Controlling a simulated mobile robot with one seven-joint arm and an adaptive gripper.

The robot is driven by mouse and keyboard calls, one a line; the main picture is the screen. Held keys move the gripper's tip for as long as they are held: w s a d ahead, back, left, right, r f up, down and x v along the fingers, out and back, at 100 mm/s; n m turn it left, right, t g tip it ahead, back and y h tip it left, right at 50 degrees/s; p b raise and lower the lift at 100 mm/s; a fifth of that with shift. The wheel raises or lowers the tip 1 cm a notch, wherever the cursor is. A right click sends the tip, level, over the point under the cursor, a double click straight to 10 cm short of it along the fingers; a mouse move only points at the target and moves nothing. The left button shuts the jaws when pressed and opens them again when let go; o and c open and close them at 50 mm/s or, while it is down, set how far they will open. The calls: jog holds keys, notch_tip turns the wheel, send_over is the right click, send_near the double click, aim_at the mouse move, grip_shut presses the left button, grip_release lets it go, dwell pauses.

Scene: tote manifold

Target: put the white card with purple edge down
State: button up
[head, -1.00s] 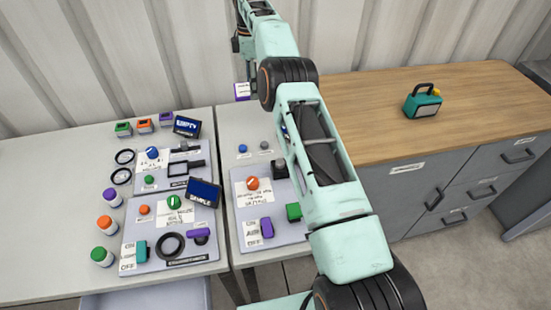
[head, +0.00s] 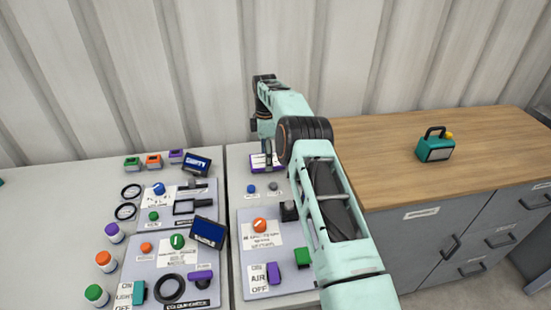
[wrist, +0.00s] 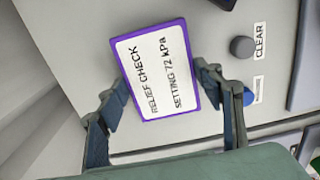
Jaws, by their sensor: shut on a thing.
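The white card with purple edge (wrist: 155,72) is between the two fingers of my gripper (wrist: 163,90) in the wrist view. Its face reads "RELIEF CHECK" and "SETTING 72 kPa". My gripper is shut on the card's two sides. In the head view the card (head: 258,161) shows small, over the back of the right grey table (head: 238,165), behind the blue and grey knobs. My gripper (head: 267,150) is at the card there, partly hidden by my arm. I cannot tell whether the card touches the table.
A grey knob labelled CLEAR (wrist: 242,47) and a blue button (wrist: 250,97) are right of the card in the wrist view. A panel with an orange knob (head: 260,225) lies nearer. The left table holds panels, a blue-screened display (head: 208,232) and bottles. A wooden-topped cabinet (head: 400,150) stands right.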

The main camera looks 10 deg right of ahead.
aim_at(275, 159)
jog(key=d, duration=0.1)
jog(key=d+p, duration=0.1)
jog(key=d, duration=0.1)
jog(key=shift+d+f, duration=0.1)
jog(key=shift+f, duration=0.6)
jog(key=o, duration=1.1)
jog(key=shift+o, duration=0.2)
notch_tip(275, 159, up, 12)
jog(key=shift+r, duration=0.15)
